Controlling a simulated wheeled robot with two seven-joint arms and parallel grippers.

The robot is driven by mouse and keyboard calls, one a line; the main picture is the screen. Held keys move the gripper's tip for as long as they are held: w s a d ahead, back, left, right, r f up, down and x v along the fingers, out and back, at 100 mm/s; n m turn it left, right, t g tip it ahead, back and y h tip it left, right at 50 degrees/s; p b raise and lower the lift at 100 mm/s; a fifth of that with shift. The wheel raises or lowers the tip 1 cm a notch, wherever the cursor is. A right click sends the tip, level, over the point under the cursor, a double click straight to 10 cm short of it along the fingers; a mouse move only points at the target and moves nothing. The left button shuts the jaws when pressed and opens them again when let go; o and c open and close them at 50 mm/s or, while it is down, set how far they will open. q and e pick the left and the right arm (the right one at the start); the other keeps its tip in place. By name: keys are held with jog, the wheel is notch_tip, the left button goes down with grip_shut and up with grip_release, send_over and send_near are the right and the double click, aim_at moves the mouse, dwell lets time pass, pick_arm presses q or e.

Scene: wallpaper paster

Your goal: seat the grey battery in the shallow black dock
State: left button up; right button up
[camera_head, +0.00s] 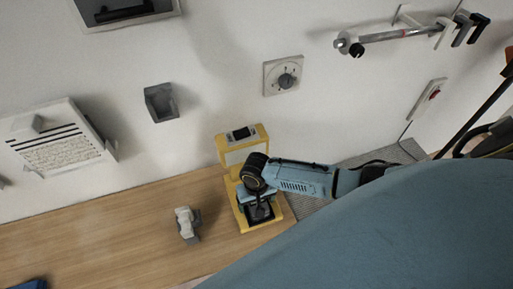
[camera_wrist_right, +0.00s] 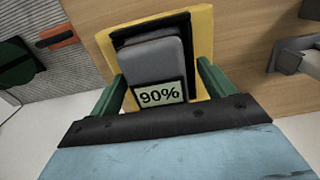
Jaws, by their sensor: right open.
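The grey battery (camera_wrist_right: 155,62) has a small display reading 90% and lies over the shallow black dock (camera_wrist_right: 188,30) in the right wrist view. The dock sits in a yellow frame (camera_head: 222,150) on the wooden worktop. The battery's outline lies within the dock's outline, slightly turned to it; I cannot tell whether it is fully down. My right gripper (camera_wrist_right: 162,72) is open, with one green finger on each side of the battery's display end. In the head view my right gripper (camera_head: 252,197) is over the yellow frame and hides much of the dock. My left gripper is not in view.
A grey-white object (camera_head: 187,223) stands on the worktop (camera_head: 110,225) left of the frame. A ribbed grey mat (camera_head: 385,155) lies to the right. A dial box (camera_head: 283,75), a grey holder (camera_head: 161,102) and a rail (camera_head: 400,33) are on the wall.

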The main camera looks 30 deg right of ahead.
jog(key=shift+r, duration=0.1)
notch_tip(320, 180, up, 13)
jog(key=p, duration=0.1)
jog(key=shift+r, duration=0.15)
jog(key=shift+s, duration=0.1)
dwell(0.6)
